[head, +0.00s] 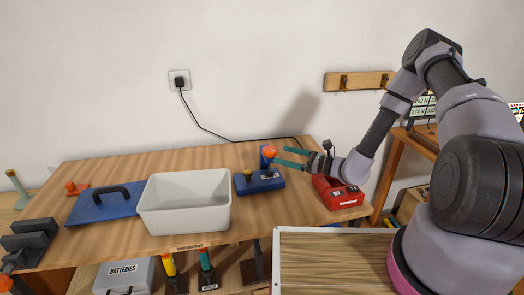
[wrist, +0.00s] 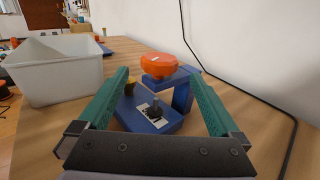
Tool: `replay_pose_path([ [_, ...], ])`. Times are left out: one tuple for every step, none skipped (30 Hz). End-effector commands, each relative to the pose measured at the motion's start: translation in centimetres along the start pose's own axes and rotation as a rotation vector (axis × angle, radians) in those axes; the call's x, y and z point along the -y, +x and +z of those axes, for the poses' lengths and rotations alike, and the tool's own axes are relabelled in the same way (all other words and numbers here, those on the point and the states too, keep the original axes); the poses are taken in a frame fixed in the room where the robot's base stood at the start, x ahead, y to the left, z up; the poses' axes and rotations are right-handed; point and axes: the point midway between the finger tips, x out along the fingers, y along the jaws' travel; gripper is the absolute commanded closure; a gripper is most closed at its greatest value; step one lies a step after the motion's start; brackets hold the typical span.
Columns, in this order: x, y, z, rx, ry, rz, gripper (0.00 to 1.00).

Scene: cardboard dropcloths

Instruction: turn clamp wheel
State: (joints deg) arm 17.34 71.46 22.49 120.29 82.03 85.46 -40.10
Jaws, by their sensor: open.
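The clamp is a blue block-and-bracket piece (head: 262,184) on the wooden table, with an orange wheel (head: 270,151) on top. In the wrist view the orange wheel (wrist: 160,66) sits on the blue bracket (wrist: 183,90), ahead of the fingers. A dark spindle end stands over a white patch on the blue base (wrist: 140,113). My gripper (head: 282,157) is open, with teal fingers pointing left at the wheel. In the wrist view my gripper (wrist: 160,98) has its fingers spread wide, with the wheel beyond and between them. I cannot tell whether a finger touches it.
A white bin (head: 185,203) stands left of the clamp, and a blue board with a black handle (head: 103,204) lies farther left. A red device (head: 338,192) sits right of the clamp, below my wrist. A black cable (head: 215,133) runs from the wall outlet behind the clamp.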

Motion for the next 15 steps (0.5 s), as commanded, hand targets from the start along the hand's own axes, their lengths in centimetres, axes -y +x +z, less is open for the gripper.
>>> replay_pose_path([
  [-0.1,0.9,0.1,0.002,-0.001,0.005,0.01],
  [-0.2,1.4,0.1,0.002,-0.001,0.005,0.01],
  [-0.2,2.2,0.1,0.002,-0.001,0.005,0.01],
  [-0.2,2.8,0.0,0.001,-0.002,0.006,0.01],
  [-0.2,3.4,0.0,0.001,-0.001,0.006,0.01],
  [-0.2,4.2,0.1,0.001,-0.001,0.006,0.01],
  [-0.2,4.8,0.1,0.002,-0.002,0.006,0.01],
  [-0.2,5.3,0.1,0.002,-0.002,0.005,0.01],
  [-0.2,6.1,0.1,0.001,-0.002,0.007,0.01],
  [-0.2,6.6,0.1,0.001,-0.002,0.006,0.01],
  [-0.1,7.0,0.1,0.001,-0.002,0.005,0.01],
  [-0.2,7.6,0.1,0.001,-0.002,0.006,0.01],
  [-0.2,8.0,0.1,0.001,-0.001,0.005,0.01],
  [-0.1,8.3,0.1,0.001,-0.002,0.004,0.01],
  [-0.1,8.7,0.1,0.001,-0.002,0.004,0.01],
])
